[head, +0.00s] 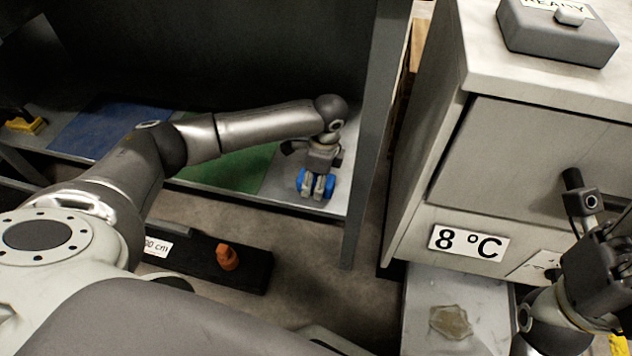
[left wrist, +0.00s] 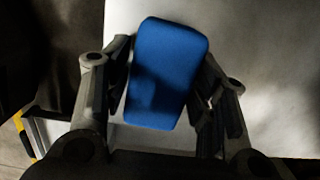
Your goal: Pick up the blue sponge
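The blue sponge (left wrist: 168,75) is a rounded block over the pale floor of a bay in the left wrist view. My left gripper (left wrist: 166,88) has a finger on each side of it, very close to its long edges. I cannot tell whether the fingers press on it or whether it is off the surface. In the head view, blue parts of the sponge (head: 329,187) show on both sides of my left gripper (head: 312,190). My right gripper (head: 592,262) is at the right edge of the head view, partly cut off, its fingers unclear.
A dark upright post (head: 366,140) stands just right of my left gripper. A green mat (head: 225,170) and a blue mat (head: 105,130) lie left of it. A black block (head: 205,262) with an orange piece (head: 227,257) is nearer. A cabinet (head: 520,165) marked 8 °C stands right.

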